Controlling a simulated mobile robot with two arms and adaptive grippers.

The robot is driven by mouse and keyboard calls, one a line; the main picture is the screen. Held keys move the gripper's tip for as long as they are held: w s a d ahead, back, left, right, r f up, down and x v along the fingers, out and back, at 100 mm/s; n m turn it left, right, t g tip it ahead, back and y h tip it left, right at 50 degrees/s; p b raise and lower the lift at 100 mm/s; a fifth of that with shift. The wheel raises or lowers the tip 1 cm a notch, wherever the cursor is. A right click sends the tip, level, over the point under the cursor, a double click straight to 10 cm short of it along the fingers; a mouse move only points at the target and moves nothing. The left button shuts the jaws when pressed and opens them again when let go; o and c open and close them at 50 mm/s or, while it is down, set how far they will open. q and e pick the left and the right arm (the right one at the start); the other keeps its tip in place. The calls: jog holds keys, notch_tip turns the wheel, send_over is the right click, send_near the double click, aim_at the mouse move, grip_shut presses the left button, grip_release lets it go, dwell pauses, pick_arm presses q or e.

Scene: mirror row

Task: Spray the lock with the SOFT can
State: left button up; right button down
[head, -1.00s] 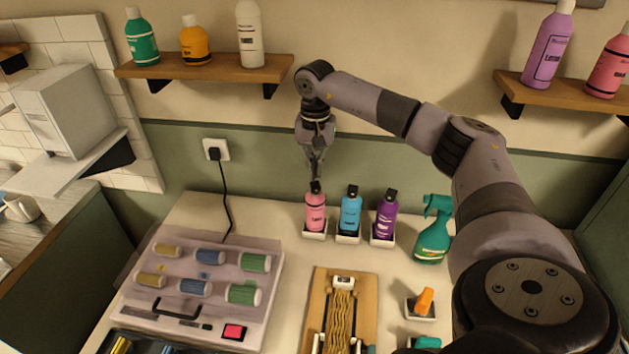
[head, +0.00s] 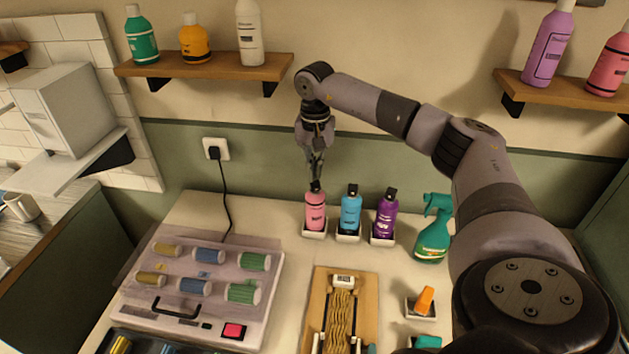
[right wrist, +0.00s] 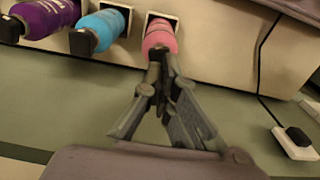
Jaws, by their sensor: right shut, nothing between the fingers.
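Three cans with black tops stand in white holders: a pink can (head: 315,212), a blue can (head: 350,214) and a purple can (head: 385,216). Their labels are too small to read, so I cannot tell which is SOFT. The lock (head: 340,318) is a wavy blond strand on a wooden board (head: 368,300). My right gripper (head: 315,178) points down at the top of the pink can, its fingertips together and empty. In the right wrist view the fingertips (right wrist: 160,55) overlap the top of the pink can (right wrist: 160,34); contact is unclear. My left gripper is out of view.
A green spray bottle (head: 433,238) stands right of the cans. A clear-lidded case of rollers (head: 262,290) is at left, and an orange item in a small holder (head: 424,301) at right. A black cord (head: 225,200) hangs from the wall socket. Wall shelves hold several bottles.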

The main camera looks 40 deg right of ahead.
aim_at(315, 183)
jog(key=shift+f+b, duration=0.7)
jog(key=shift+f, duration=0.45)
dwell(0.5)
jog(key=shift+r, duration=0.15)
notch_tip(315, 183, up, 7)
jog(key=p, duration=0.5)
jog(key=shift+p, duration=0.3)
jog(key=shift+f, duration=0.2)
